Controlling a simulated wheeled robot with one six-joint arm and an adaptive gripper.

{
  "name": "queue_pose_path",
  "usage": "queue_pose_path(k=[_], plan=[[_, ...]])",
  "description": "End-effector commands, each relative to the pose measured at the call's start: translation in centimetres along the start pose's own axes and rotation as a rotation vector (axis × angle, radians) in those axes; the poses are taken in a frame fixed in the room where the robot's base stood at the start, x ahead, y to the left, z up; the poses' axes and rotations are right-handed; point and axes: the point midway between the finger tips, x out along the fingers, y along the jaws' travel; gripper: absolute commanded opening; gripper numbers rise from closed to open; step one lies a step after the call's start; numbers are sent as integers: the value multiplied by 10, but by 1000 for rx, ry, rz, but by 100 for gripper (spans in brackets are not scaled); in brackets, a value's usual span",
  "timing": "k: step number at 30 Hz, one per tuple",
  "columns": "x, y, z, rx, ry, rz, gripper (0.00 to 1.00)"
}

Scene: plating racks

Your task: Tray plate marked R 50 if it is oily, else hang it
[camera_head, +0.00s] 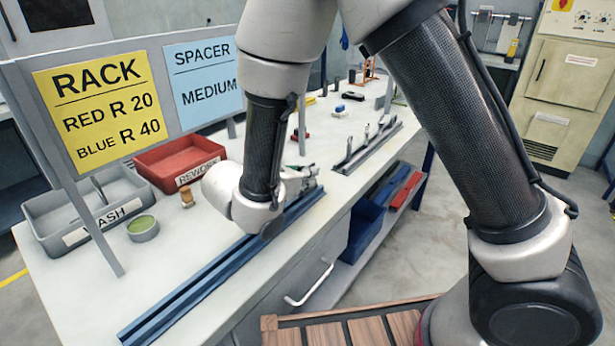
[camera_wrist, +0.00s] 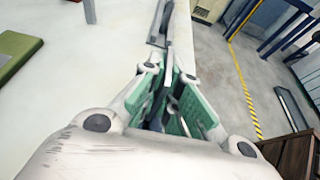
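My gripper (camera_head: 303,178) is low over the far end of the blue rail (camera_head: 215,275), largely hidden behind my arm in the head view. In the wrist view my gripper (camera_wrist: 170,85) shows two green-padded fingers close together. A thin dark grey edge (camera_wrist: 169,45) shows between and beyond them; I cannot tell whether they grip it. No R 50 marking or oil is readable. A grey tray (camera_head: 85,232), its label partly hidden and ending in "ASH", and a red tray (camera_head: 178,160) labelled REWORK stand at the left. A grey rail (camera_head: 375,152) bears several small upright pieces.
A yellow sign (camera_head: 97,110) reads RACK, RED R 20, BLUE R 40. A blue sign (camera_head: 202,80) reads SPACER, MEDIUM. A round green-topped dish (camera_head: 143,228) and a small brown-topped jar (camera_head: 187,198) stand near the trays. Blue bins (camera_head: 362,232) sit below the bench.

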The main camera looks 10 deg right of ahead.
Motion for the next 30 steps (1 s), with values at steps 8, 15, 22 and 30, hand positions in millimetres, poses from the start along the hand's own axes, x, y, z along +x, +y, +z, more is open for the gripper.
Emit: queue_pose_path(k=[8, 15, 22, 30], plan=[[0, 0, -1, 0, 0, 0, 0], [2, 0, -4, 0, 0, 0, 24], [2, 0, -4, 0, 0, 0, 27], [-19, 2, -4, 1, 1, 6, 27]])
